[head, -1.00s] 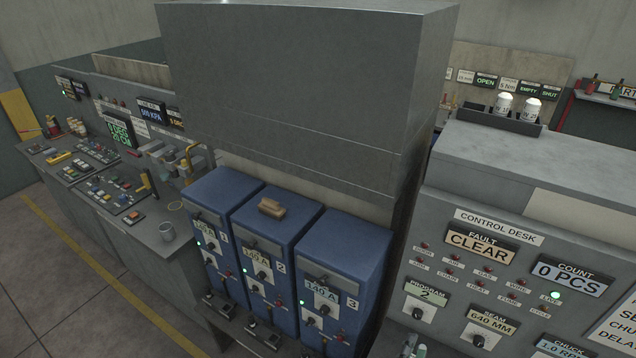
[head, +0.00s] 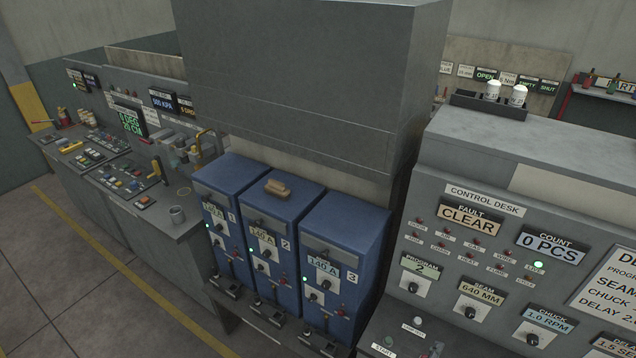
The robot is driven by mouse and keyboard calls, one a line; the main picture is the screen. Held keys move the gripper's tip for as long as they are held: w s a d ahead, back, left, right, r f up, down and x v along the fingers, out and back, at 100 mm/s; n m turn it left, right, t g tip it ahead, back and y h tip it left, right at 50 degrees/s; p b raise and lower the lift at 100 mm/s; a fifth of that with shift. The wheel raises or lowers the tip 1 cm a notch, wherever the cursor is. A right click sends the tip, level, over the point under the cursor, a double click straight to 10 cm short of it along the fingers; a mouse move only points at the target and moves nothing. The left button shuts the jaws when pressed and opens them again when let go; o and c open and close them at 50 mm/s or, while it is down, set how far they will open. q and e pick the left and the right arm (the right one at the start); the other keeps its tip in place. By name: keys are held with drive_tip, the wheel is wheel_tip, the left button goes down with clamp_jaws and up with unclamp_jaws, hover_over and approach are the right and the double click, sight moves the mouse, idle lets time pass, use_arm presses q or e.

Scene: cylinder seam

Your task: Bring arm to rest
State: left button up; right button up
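Neither of my grippers can be made out in the head view. The control desk (head: 463,235) stands at the right, with a fault display (head: 467,218) reading CLEAR and a count display (head: 551,247) reading 0 PCS. A green lamp (head: 538,265) is lit beside the LIVE label. Three blue power units (head: 343,225), numbered 1 to 3, stand in a row in the middle, each with a display, knob and lever. A small tan object (head: 277,188) lies on top of unit 2.
A large grey hood (head: 300,90) hangs over the blue units. Two white jars (head: 505,93) stand on the desk top. The floor (head: 50,290) at lower left is clear.

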drive_tip(key=s+d+f+m+g+y, duration=0.3)
drive_tip(key=s+d+f+m+g, duration=0.4)
drive_tip(key=s+d+f+m, duration=0.25)
drive_tip(key=s+a+f+m+g+y, duration=0.2)
drive_tip(key=s+a+f+m+y, duration=0.25)
drive_tip(key=s+a+y, duration=0.2)
wheel_tip(320, 180, down, 37)
drive_tip(key=s+g+b, duration=0.1)
drive_tip(key=s+b, duration=0.1)
drive_tip(key=b, duration=0.6)
use_arm(q)
wheel_tip(320, 180, down, 14)
drive_tip(key=s+b, duration=0.2)
drive_tip(key=b, duration=0.4)
drive_tip(key=shift+f, duration=0.2)
use_arm(e)
drive_tip(key=s+f+g, duration=0.1)
drive_tip(key=s+f, duration=0.8)
drive_tip(key=f, duration=0.3)
drive_tip(key=s+f, duration=0.9)
drive_tip(key=f, duration=0.3)
drive_tip(key=shift+s+a+f+n+g+y, duration=0.3)
drive_tip(key=shift+s+a+g+y, duration=0.05)
drive_tip(key=shift+s+a+g, duration=0.05)
drive_tip(key=shift+s+f, duration=0.1)
drive_tip(key=shift+s, duration=0.2)
drive_tip(key=shift+c, duration=0.2)
